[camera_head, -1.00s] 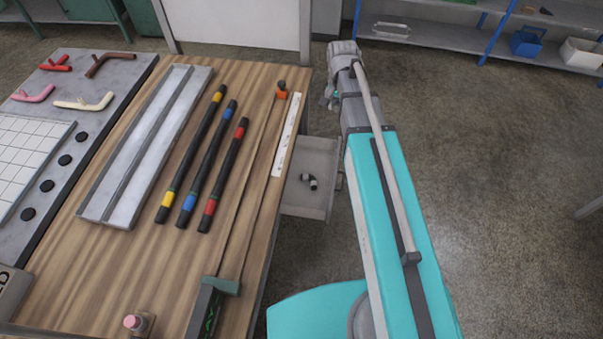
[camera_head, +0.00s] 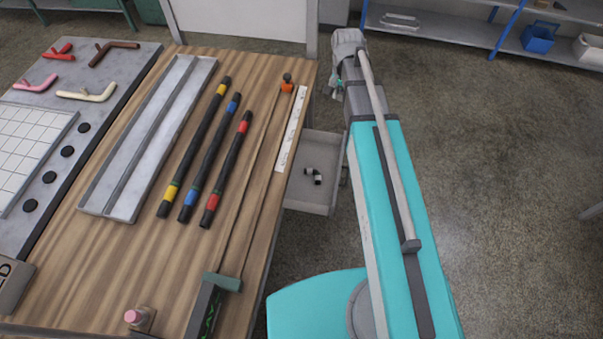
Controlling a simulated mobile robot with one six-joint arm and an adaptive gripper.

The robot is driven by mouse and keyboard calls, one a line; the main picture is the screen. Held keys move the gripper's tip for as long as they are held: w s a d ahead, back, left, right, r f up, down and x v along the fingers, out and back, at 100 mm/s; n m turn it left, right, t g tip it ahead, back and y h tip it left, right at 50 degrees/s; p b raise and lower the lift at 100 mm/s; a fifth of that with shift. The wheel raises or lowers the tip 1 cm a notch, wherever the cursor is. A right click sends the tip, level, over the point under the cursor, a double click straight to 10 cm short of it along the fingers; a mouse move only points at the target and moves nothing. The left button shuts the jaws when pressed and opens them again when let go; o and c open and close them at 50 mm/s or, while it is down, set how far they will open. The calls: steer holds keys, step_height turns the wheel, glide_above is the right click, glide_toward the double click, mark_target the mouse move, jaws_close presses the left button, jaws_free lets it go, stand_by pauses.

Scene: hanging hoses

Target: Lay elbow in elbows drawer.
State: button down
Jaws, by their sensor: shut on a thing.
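The drawer (camera_head: 312,199) is pulled out from the right side of the table, open at the top. A small dark and pale elbow-shaped fitting (camera_head: 307,171) lies on its floor. My gripper (camera_head: 336,92) is beyond the drawer's far end, small and partly hidden by my wrist. It is shut on a small piece, which I take to be the elbow; its shape is hardly visible, with only a hint of teal and grey. The gripper is apart from the fitting in the drawer.
The wooden table (camera_head: 90,265) carries a metal tray (camera_head: 113,205), several banded black rods and a white strip (camera_head: 291,130). A grey board (camera_head: 125,62) with coloured elbow-shaped pieces lies at left. Blue-post shelves (camera_head: 450,36) stand behind. The floor right of my arm is clear.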

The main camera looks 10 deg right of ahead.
steer(key=w+f+n+b, duration=0.1)
steer(key=w+f+b, duration=0.2)
steer(key=f+b, duration=1.1)
steer(key=w+f+n+b, duration=0.1)
steer(key=w+f+b, duration=0.3)
steer(key=f+b, duration=1.1)
steer(key=w+f+n+b, duration=0.1)
steer(key=w+f+b, duration=0.2)
steer(key=f+b, duration=1.2)
steer(key=shift+w+f, duration=0.2)
steer(key=shift+a, duration=0.1)
steer(key=shift+f, duration=0.1)
steer(key=b, duration=0.7)
glide_above(324, 166)
step_height(324, 166, down, 6)
steer(key=shift+s+f, duration=0.1)
steer(key=shift+f+b, duration=1.65)
steer(key=shift+f, duration=0.15)
steer(key=shift+c, duration=1.9)
jaws_free()
steer(key=shift+f, duration=0.1)
